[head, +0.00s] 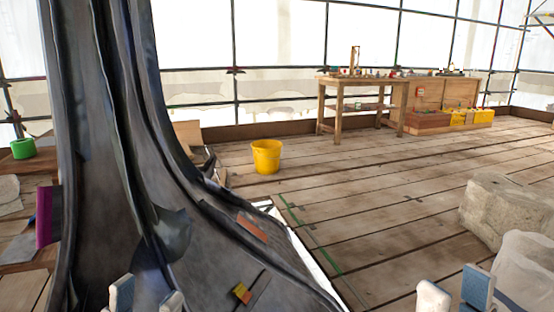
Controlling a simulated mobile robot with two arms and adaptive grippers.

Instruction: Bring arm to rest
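My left gripper (146,299) shows at the bottom edge, left of the middle, in front of the dark spire base. Its two pale, blue-padded fingertips stand apart with nothing seen between them. My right gripper (456,293) shows at the bottom edge on the right, over the plank floor. Its two fingertips also stand apart and look empty. The rest of both grippers and both arms is out of frame. The dark grey, flared spire (100,150) rises close on the left and runs out of the top of the view.
A yellow bucket (267,157) stands on the plank floor (370,215). Stone blocks (510,208) lie at the right. A wooden workbench (362,84) with small items stands at the back. Small coloured pieces (242,292) lie on the spire's skirt. The middle floor is mostly clear.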

